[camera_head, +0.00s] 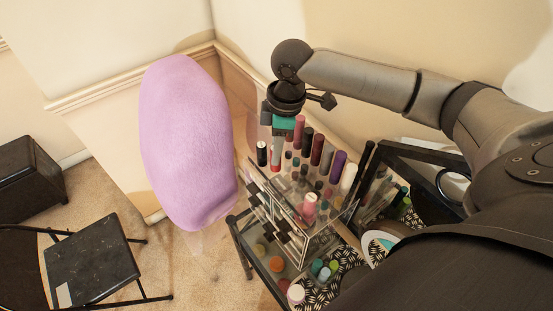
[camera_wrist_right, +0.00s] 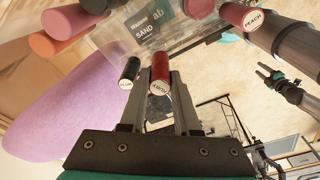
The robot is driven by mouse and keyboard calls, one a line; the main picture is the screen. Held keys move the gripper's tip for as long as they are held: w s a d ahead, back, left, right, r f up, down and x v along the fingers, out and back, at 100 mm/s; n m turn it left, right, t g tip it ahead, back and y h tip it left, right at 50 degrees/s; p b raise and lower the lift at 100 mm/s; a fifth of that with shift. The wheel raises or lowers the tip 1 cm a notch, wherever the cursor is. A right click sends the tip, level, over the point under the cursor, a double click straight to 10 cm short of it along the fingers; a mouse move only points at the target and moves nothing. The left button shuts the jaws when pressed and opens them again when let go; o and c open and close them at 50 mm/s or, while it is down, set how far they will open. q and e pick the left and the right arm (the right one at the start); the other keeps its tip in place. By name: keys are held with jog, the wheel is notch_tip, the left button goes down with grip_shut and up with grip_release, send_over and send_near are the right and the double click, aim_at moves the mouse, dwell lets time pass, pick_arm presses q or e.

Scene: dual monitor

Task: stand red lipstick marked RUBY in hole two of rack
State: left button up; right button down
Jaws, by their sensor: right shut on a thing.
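The red lipstick (camera_wrist_right: 160,74), its end marked RUBY, is between the fingers of my right gripper (camera_wrist_right: 158,98) in the right wrist view. In the head view my right gripper (camera_head: 279,140) points down among the cosmetics, shut on the red lipstick (camera_head: 275,163). A clear rack-like stand (camera_wrist_right: 118,38) is close beyond the fingers in the wrist view. A black lipstick with a white end (camera_wrist_right: 129,70) is just left of the red one. The holes are hidden or too small to tell apart. A small dark gripper (camera_wrist_right: 271,77) at the wrist view's right looks like my left; its jaws are unclear.
Several lipsticks, including a purple one (camera_head: 338,164) and a dark red one (camera_head: 317,150), crowd the area right of my gripper. A lipstick marked PEACH (camera_wrist_right: 243,17) is close too. A large lilac rounded object (camera_head: 187,140) stands left. A dark chair (camera_head: 90,260) is farther left.

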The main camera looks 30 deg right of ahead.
jog(key=shift+f, duration=2)
jog(key=shift+f, duration=0.15)
jog(key=c, duration=0.6)
grip_release()
jog(key=shift+c, duration=0.2)
notch_tip(320, 180, up, 12)
jog(key=d, duration=0.1)
jog(key=shift+s+d, duration=0.15)
jog(key=shift+s, duration=0.25)
